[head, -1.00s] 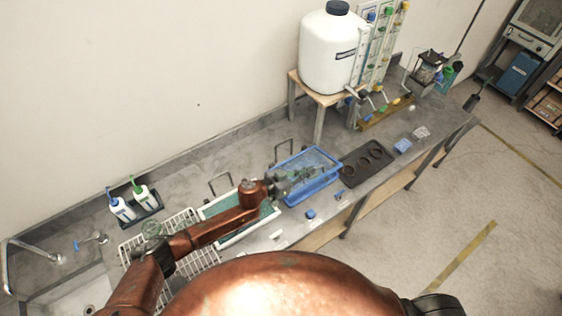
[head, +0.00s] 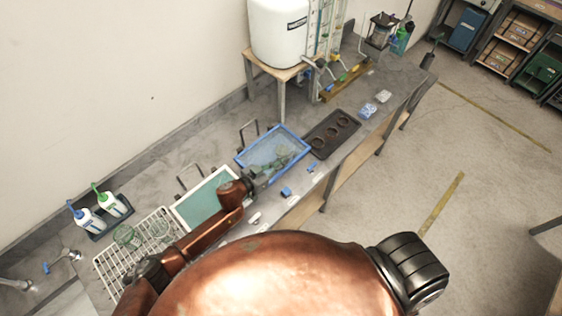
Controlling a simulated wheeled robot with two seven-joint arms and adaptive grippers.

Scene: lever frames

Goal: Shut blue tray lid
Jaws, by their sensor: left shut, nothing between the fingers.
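The blue tray (head: 292,133) sits on the grey bench in the middle of the head view. A bluish see-through panel, seemingly its lid (head: 262,148), spans the tray within the blue rim, and greenish shapes show beneath it. I cannot tell whether the lid is fully down. A dark wire handle stands behind the tray. My left gripper (head: 262,178) is shut and empty at the tray's near-left side, partly hidden by its own wrist. I cannot tell whether it touches the tray. My right gripper is not in view.
A white-rimmed teal tray (head: 207,203) and a white wire rack (head: 118,262) lie left of the blue tray. A black tray with round holes (head: 331,134) lies to its right. A small blue block (head: 286,192) is near the front edge. A white tank (head: 280,35) stands behind.

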